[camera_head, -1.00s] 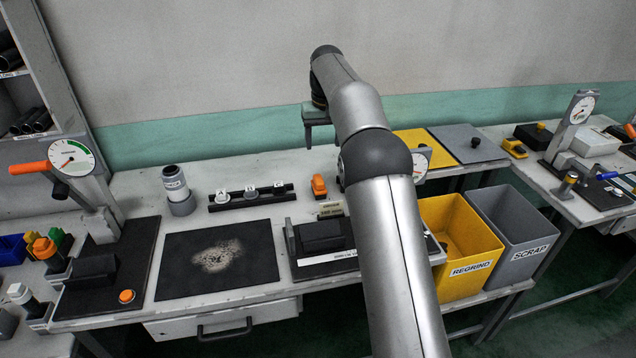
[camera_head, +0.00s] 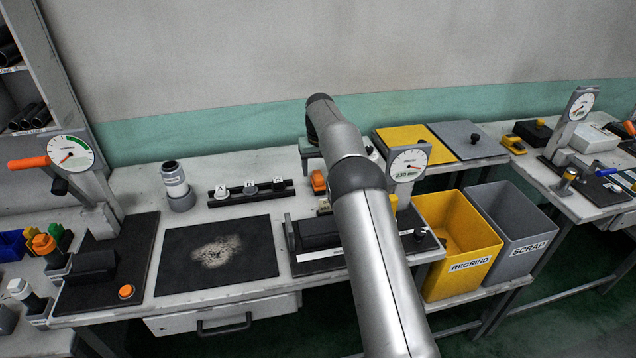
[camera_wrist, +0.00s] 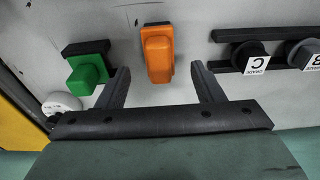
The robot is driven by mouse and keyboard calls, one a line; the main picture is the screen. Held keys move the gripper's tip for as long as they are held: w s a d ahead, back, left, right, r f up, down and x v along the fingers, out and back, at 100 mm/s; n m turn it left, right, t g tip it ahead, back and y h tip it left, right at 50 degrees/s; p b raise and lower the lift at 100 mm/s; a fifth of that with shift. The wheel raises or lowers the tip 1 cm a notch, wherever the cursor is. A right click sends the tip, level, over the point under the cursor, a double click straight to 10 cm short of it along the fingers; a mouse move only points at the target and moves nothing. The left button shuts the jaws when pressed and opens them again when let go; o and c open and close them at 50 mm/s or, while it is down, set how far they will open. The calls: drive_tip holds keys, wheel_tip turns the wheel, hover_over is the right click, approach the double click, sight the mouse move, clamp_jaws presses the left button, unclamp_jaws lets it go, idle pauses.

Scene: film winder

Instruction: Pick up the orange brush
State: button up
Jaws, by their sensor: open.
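The orange brush (camera_head: 318,182) stands on the white bench, to the right of the rack of lettered knobs. In the wrist view the orange brush (camera_wrist: 157,55) shows as an orange block with a dark strip at its far edge. My gripper (camera_wrist: 160,72) is open and empty, its two black fingers on either side of the brush in the picture. Its near end reaches into the gap between them. I cannot tell the height between the fingertips and the brush. In the head view my gripper (camera_head: 311,158) is partly hidden by my arm, just behind the brush.
A green block (camera_wrist: 88,72) stands close to the left finger in the wrist view. The knob rack (camera_head: 250,192) lies on the other side. A dial gauge (camera_head: 408,165) stands right of my arm. A dark, dusty mat (camera_head: 180,270) covers the bench front.

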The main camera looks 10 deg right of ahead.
sight(318, 174)
drive_tip(key=shift+w+f+p, duration=0.15)
drive_tip(key=shift+f+p, duration=0.25)
drive_tip(key=shift+f, duration=0.95)
drive_tip(key=shift+w+f+p, duration=0.15)
drive_tip(key=shift+f+p, duration=0.2)
drive_tip(key=shift+f, duration=0.95)
drive_tip(key=c, duration=1.1)
